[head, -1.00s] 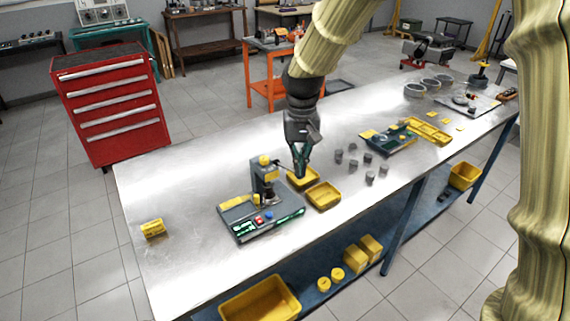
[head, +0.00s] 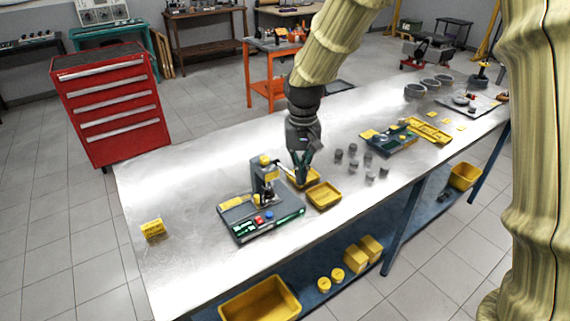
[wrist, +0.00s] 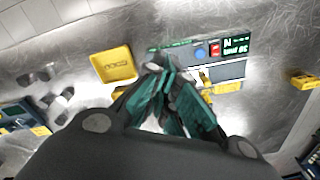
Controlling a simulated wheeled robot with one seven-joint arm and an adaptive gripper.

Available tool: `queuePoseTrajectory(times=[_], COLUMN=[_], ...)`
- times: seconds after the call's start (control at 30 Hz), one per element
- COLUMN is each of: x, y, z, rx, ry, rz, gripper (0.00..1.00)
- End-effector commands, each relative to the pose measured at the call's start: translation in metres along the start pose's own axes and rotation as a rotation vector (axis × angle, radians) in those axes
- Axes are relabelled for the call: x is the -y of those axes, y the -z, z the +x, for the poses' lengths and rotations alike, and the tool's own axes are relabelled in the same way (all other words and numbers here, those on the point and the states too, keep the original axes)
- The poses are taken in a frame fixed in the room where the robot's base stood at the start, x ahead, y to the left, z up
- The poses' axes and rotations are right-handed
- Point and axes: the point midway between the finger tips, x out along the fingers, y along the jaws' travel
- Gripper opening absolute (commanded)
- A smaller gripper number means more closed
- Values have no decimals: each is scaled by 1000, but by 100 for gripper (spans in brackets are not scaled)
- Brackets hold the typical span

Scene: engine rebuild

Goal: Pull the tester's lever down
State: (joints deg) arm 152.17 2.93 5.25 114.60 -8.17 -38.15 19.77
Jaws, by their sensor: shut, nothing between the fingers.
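The tester (head: 262,215) stands on the metal bench, with a grey base, a short upright post with a yellow top (head: 264,162), and a red and a blue button at its front. In the wrist view its panel (wrist: 228,47) shows at the upper right, partly hidden behind my fingers. I cannot clearly make out the lever. My gripper (head: 301,178) is shut and empty, pointing down just right of the tester's post, over the rear yellow bin. In the wrist view the green fingers (wrist: 172,100) show in front of the tester.
A yellow bin (head: 324,195) sits right of the tester, with another behind it under my gripper. Several grey cylinders (head: 354,163) stand farther right. A yellow block (head: 153,229) lies near the left edge.

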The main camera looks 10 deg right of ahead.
Motion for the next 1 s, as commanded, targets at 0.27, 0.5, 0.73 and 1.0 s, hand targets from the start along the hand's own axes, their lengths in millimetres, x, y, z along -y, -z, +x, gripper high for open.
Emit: queuePoseTrajectory(times=[0.27,0.5,0.73,1.0], x=[-1,-1,-1,-1], y=[-1,-2,-2,-2], z=[10,16,16,24], rx=[-1,0,0,1], ry=[0,0,0,0], rz=[0,0,0,0], gripper=[0,0,0,0])
